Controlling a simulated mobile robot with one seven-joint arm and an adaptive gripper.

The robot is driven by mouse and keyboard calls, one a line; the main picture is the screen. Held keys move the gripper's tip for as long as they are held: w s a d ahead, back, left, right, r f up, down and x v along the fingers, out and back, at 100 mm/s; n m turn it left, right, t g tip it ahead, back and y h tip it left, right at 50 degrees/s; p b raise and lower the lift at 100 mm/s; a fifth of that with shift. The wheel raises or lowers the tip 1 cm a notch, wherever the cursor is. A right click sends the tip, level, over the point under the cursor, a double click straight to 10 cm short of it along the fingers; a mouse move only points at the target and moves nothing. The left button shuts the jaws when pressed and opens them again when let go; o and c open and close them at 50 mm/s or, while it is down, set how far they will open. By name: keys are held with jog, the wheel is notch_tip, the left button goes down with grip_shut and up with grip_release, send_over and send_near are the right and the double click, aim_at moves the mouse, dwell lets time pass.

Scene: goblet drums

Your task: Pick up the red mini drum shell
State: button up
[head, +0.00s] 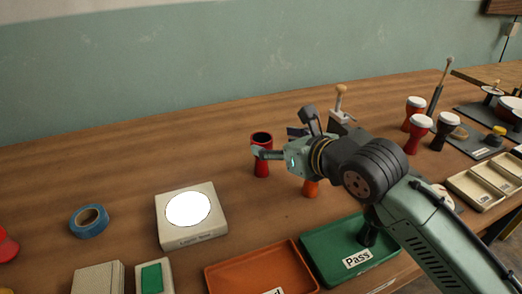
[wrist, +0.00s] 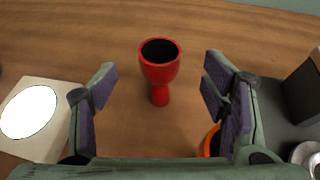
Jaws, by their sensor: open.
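The red mini drum shell (head: 262,166) is a small goblet shape with a dark open top. It stands upright on the wooden table, near the middle of the head view. In the wrist view the red shell (wrist: 160,68) is just beyond the fingertips, roughly centred between them. My gripper (wrist: 158,82) is open and empty, with purple-padded fingers on either side of the view. In the head view my gripper (head: 278,149) reaches in from the right, and one finger overlaps the shell's edge. I cannot tell whether it touches.
An orange shell (head: 311,188) stands right below my gripper. A light box with a white disc (head: 191,241) lies to the left, with blue tape (head: 88,221) beyond. A green "Pass" tray (head: 318,271) and an orange tray (head: 240,276) lie in front. Finished drums (head: 416,126) stand right.

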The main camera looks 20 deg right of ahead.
aim_at(265, 140)
jog(key=p+x, duration=0.1)
jog(key=x, duration=0.6)
jog(key=shift+w+a+f, duration=0.1)
jog(key=shift+w+f, duration=0.15)
jog(key=shift+w, duration=0.05)
jog(key=c, duration=1.3)
jog(key=shift+r, duration=0.1)
